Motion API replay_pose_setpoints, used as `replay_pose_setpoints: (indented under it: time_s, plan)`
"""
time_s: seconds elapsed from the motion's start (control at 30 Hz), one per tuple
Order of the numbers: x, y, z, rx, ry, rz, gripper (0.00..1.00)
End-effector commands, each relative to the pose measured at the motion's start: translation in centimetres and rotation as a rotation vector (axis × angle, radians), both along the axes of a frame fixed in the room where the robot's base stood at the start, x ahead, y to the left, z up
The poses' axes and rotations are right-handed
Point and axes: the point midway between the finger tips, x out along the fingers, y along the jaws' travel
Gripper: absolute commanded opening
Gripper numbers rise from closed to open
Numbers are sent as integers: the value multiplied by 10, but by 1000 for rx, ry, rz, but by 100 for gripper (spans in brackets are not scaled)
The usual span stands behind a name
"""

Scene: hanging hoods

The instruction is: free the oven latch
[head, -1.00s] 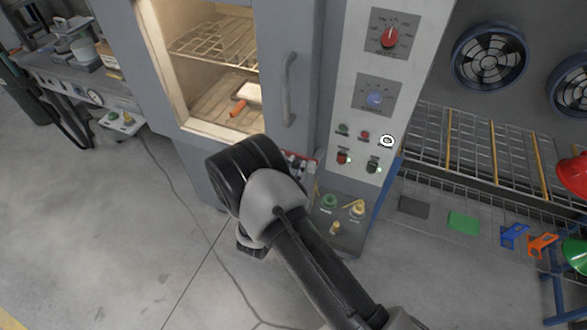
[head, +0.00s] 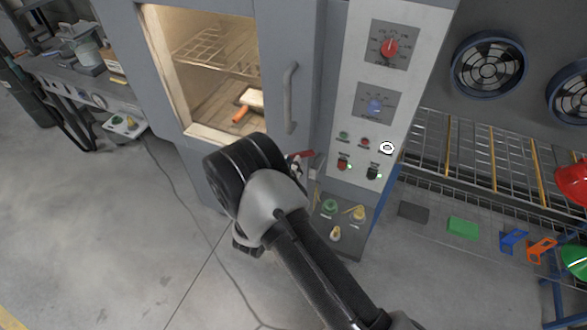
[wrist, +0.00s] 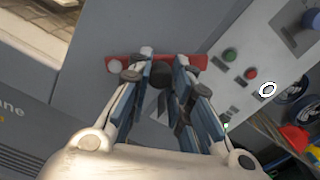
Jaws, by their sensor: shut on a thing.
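The oven (head: 225,165) stands at upper left in the head view, with a lit window and a grey upright door handle (head: 290,98). The latch (wrist: 198,62) is a red bar lying level across the oven front in the wrist view, with a dark knob (wrist: 160,72) near its middle. My gripper (wrist: 163,62) is shut on the latch at the knob, one finger on each side. In the head view my arm hides most of the latch; a small red piece (head: 305,154) shows beside my wrist.
A control panel (head: 374,100) with a red dial, a blue dial and several buttons stands right of the door. A rack and fans (head: 488,65) are further right. A tray with an orange handle (head: 240,114) lies inside the oven. The floor at left is mostly clear.

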Motion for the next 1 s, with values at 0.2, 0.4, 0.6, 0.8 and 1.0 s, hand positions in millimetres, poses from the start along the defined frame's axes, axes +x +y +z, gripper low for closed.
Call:
replay_pose_setpoints:
  time_s: [0.2, 0.4, 0.6, 0.8, 1.0]
  plan:
    - [3, 8, 10, -193, 69, 1, 0]
    - [6, 15, 16, -368, 133, 1, 0]
    - [8, 23, 19, -518, 188, 0, 0]
    - [10, 29, 21, -629, 227, 1, 0]
    - [12, 32, 21, -696, 252, 1, 0]
